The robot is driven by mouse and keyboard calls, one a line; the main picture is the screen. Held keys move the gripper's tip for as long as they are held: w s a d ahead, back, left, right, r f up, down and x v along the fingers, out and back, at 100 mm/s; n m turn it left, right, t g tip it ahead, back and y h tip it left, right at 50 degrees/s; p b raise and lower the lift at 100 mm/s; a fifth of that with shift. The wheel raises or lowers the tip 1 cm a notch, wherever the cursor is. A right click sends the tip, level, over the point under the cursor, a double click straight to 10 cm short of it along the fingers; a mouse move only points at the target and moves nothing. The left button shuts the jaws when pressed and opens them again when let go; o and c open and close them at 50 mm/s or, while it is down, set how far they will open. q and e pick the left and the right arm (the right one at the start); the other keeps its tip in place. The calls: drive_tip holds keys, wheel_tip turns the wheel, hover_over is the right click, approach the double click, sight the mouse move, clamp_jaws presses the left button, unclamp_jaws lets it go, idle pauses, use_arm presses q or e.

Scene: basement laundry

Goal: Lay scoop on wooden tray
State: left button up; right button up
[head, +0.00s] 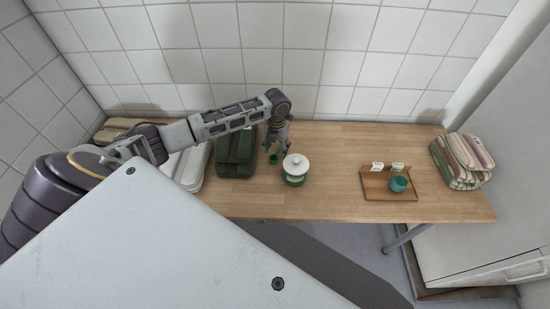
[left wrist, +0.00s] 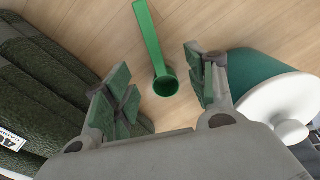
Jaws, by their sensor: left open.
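The green scoop (head: 273,159) lies on the wooden table, left of the jar. In the left wrist view the scoop (left wrist: 150,45) has its long handle toward the top and its round bowl nearest me. My left gripper (head: 277,140) is above it, pointing down and open. In the left wrist view its padded fingers (left wrist: 157,66) are on either side of the scoop, with nothing held. The wooden tray (head: 375,187) is on the right part of the table, with a teal cup (head: 398,184) on it and two small white cards at its back. My right gripper is not visible.
A green jar with a white lid (head: 295,163) stands just right of the scoop. A dark green packet (head: 237,150) lies to the left, beside a white one (head: 188,165). Folded striped cloths (head: 462,161) sit at the right end. The table between jar and tray is clear.

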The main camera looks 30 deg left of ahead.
sight(276, 153)
use_arm(q)
drive_tip(key=shift+f, duration=1.6)
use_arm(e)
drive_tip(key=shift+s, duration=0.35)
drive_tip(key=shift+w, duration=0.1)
use_arm(q)
drive_tip(key=shift+c, duration=0.3)
drive_tip(key=c, duration=0.7)
drive_tip(key=shift+c, duration=1)
drive_tip(key=shift+r, duration=0.15)
